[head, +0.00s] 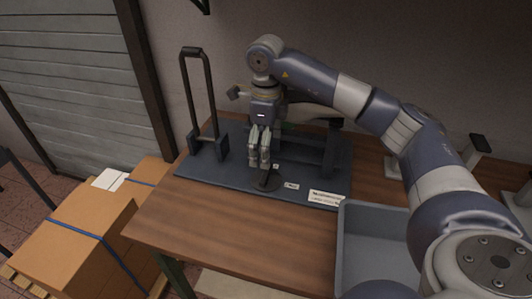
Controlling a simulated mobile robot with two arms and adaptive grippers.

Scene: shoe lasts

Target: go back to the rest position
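My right arm comes in from the right across the table in the head view. Its gripper (259,164) points down over a dark blue board (200,168), just above a dark round base (268,181). Its fingers are close together, and I cannot tell whether they are shut or hold anything. A dark, curved piece (325,122) shows behind the gripper, partly hidden by my arm. My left gripper is not in view.
A tall dark handle frame (209,100) stands at the board's left. A grey bin (342,245) sits at the front right of the wooden table (200,225), partly behind my arm. Strapped cardboard boxes (85,235) are at the left. The table's front left is clear.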

